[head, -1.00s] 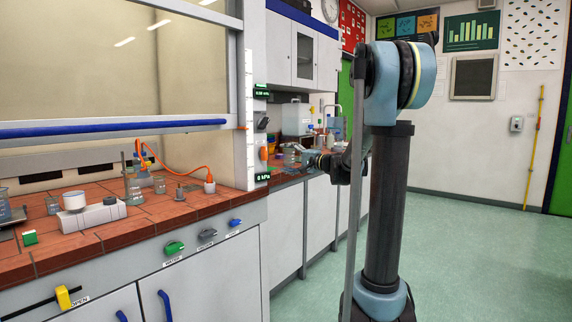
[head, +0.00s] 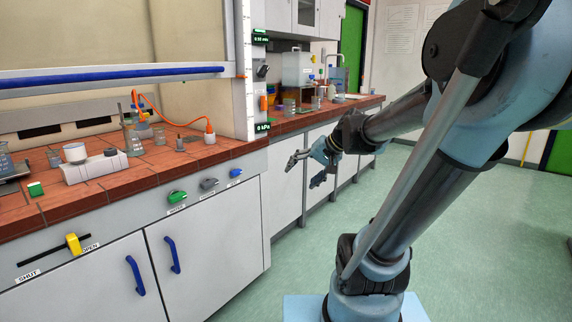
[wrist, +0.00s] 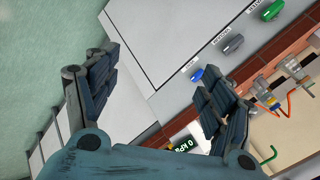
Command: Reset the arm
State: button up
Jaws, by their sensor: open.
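My gripper (head: 305,170) is open and empty in the head view. It hangs in free air in front of the white cabinet fronts, below the bench top. In the wrist view its two dark padded fingers (wrist: 157,95) stand wide apart with nothing between them. The cabinet front shows behind the gap. My arm reaches across the right half of the head view, over the green floor.
The tiled bench (head: 120,190) carries a white hotplate (head: 96,166), a flask (head: 132,140) and a beaker. Several knobs and a yellow handle (head: 74,244) stick out of the bench front. The green floor (head: 270,285) is clear between cabinets and arm.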

jog(key=s+d+f+g+h, duration=0.1)
jog(key=s+d+f+h, duration=0.2)
jog(key=s+d+f, duration=0.3)
jog(key=s+d+f+n+g+h, duration=0.1)
jog(key=s+d+f+h, duration=0.3)
jog(key=s, duration=0.6)
jog(key=d+f, duration=0.2)
jog(key=d, duration=0.1)
jog(key=shift+s+d+f+n, duration=0.15)
jog(key=shift+s+f+n, duration=0.15)
jog(key=shift+s+f, duration=0.1)
